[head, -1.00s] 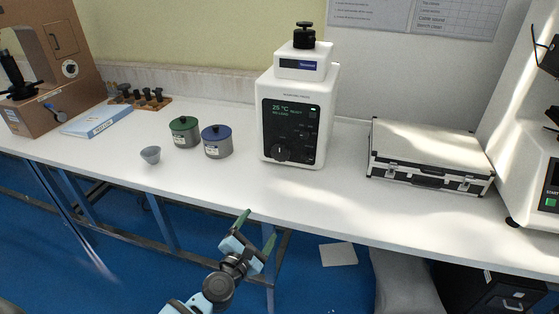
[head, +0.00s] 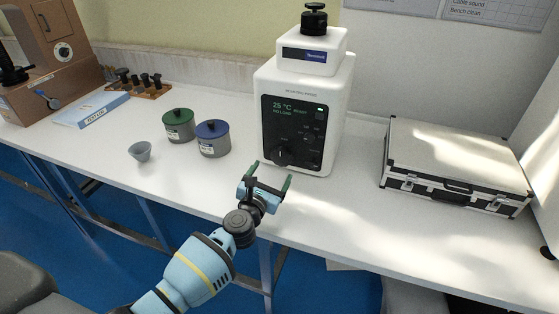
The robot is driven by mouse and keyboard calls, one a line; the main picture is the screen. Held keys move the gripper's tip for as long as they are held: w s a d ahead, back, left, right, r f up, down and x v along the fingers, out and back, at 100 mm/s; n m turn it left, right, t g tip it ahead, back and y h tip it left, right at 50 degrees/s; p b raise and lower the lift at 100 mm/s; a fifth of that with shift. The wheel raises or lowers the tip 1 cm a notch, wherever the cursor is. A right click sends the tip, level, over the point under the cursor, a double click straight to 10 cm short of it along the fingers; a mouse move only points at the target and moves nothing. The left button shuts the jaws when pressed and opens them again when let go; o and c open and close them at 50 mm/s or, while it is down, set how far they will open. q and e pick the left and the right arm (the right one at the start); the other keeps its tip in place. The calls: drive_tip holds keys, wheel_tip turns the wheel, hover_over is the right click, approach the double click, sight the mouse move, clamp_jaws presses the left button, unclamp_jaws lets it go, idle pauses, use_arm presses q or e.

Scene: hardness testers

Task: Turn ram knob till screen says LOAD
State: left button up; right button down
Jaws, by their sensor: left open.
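A white machine (head: 350,85) stands on the bench. Its dark front screen (head: 292,108) seems to read 25 °C, READY and NO LOAD in small green letters. A black knob (head: 314,19) sits on its white top block, and a round black dial (head: 281,154) is at the lower left of its front panel. I cannot tell from labels which one is the ram knob. My left gripper (head: 271,174) is open and empty, in front of the machine's lower front and below the dial, apart from both knobs. My right gripper is not in view.
Green-lidded (head: 178,127) and blue-lidded pots (head: 213,139) and a small grey cup (head: 140,151) stand left of the machine. A silver case (head: 455,165) lies to the right. A brown device (head: 45,80) stands far left. The white bench (head: 330,215) is clear in front.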

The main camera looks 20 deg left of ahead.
sight(280, 159)
use_arm(q)
drive_tip(key=w, duration=0.1)
drive_tip(key=w+b, duration=0.1)
drive_tip(key=w, duration=0.3)
drive_tip(key=shift+w+d+f+b, duration=0.1)
drive_tip(key=shift+w+f+b, duration=0.15)
drive_tip(key=shift+b, duration=0.1)
drive_tip(key=shift+w+r, duration=0.2)
drive_tip(key=shift+w, duration=0.45)
drive_tip(key=c, duration=1)
